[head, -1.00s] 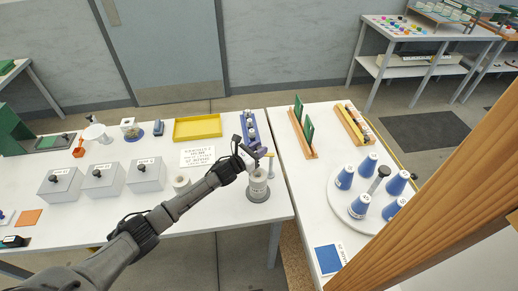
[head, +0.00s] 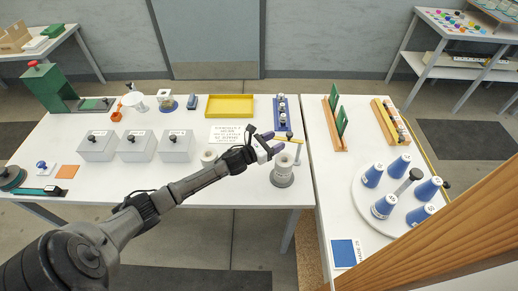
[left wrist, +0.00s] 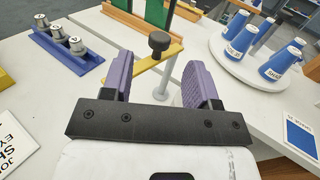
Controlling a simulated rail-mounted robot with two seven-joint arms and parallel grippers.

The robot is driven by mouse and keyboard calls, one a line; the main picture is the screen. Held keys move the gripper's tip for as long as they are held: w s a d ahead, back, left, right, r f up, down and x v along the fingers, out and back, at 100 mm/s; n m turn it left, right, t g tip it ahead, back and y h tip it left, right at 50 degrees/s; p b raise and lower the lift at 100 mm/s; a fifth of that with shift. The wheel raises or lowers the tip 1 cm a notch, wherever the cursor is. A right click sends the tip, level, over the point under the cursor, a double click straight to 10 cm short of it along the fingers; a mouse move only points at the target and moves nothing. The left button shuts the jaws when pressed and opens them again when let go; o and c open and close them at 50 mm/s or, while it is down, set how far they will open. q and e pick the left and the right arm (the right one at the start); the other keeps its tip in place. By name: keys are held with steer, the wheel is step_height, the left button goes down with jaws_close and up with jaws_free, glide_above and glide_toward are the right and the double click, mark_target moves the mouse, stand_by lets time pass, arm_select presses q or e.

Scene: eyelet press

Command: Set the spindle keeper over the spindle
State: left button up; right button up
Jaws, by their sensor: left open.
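The spindle keeper looks like a yellow bar (head: 289,139) with a black knob, at the table's right end. In the left wrist view, the bar (left wrist: 174,52), its knob (left wrist: 158,42) and a pale upright post (left wrist: 163,82) show beyond and between my purple fingers. A pale round stack (head: 283,167) on a grey base, likely at the spindle, stands just in front of the bar; the spindle itself I cannot make out. My left gripper (head: 271,144) is open and empty, just left of the bar. It also shows in the left wrist view (left wrist: 160,84). My right gripper is not in view.
A blue rack (head: 281,115) with metal pieces stands behind the gripper. A sign (head: 231,135) and a pale ring (head: 208,156) lie to the left. A round platter (head: 366,200) with blue cones is on the right table. A wooden beam (head: 440,235) crosses the right foreground.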

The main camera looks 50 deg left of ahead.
arm_select(q)
steer(key=s+a, duration=0.1)
steer(key=s, duration=0.6)
steer(key=shift+s, duration=0.1)
